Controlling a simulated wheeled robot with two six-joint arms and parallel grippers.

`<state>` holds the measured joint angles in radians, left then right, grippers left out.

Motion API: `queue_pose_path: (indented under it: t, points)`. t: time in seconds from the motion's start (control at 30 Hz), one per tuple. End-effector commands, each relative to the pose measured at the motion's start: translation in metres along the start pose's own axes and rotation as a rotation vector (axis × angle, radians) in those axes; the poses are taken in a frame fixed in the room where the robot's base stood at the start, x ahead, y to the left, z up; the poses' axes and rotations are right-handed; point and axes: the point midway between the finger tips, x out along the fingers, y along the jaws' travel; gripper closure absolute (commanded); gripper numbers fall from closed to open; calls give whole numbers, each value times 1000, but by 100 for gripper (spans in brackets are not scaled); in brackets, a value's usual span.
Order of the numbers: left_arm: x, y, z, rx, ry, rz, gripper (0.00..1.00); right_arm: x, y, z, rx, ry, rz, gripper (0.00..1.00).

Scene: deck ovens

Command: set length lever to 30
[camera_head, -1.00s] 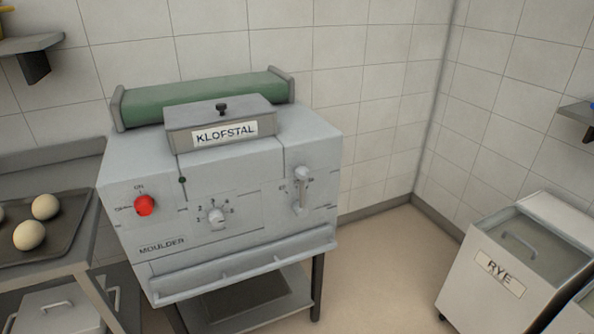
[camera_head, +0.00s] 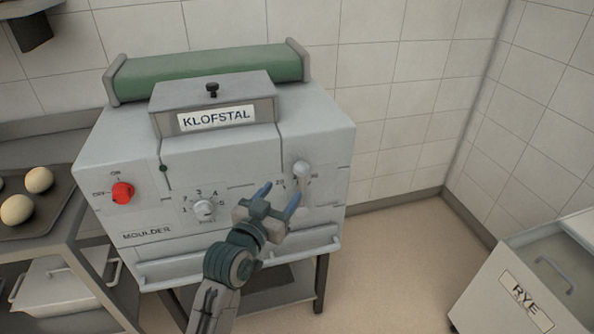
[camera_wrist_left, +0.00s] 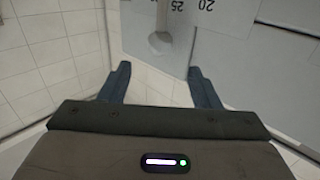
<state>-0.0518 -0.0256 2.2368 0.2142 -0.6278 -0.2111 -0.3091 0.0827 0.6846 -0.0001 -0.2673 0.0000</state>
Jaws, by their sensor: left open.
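The grey moulder (camera_head: 130,222) stands ahead with the length lever (camera_head: 301,170) on the right of its front face. The lever has a pale round knob at the upper part of its slot. Its scale is too small to read fully in the head view. In the left wrist view the lever (camera_wrist_left: 160,42) shows at the top, with the marks 25 and 20 beside it. My left gripper (camera_head: 280,193) is open and empty, below and left of the knob. In the left wrist view its fingertips (camera_wrist_left: 158,72) are spread to either side of the lever's line, short of it.
A red switch (camera_head: 122,192) and a numbered dial (camera_head: 204,208) are left of the lever. A ledge (camera_head: 165,272) runs along the moulder's lower front. A tray of dough balls (camera_head: 50,215) is at left, a RYE bin (camera_head: 490,290) at right. Floor between is clear.

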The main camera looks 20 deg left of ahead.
Motion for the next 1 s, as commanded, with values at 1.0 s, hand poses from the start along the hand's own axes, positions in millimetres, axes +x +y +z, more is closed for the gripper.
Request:
queue_pose_path:
  t: [1.0]
  points:
    - [89,0,0,0,0,-1,69,-15,-1,1,1,0,-2,64]
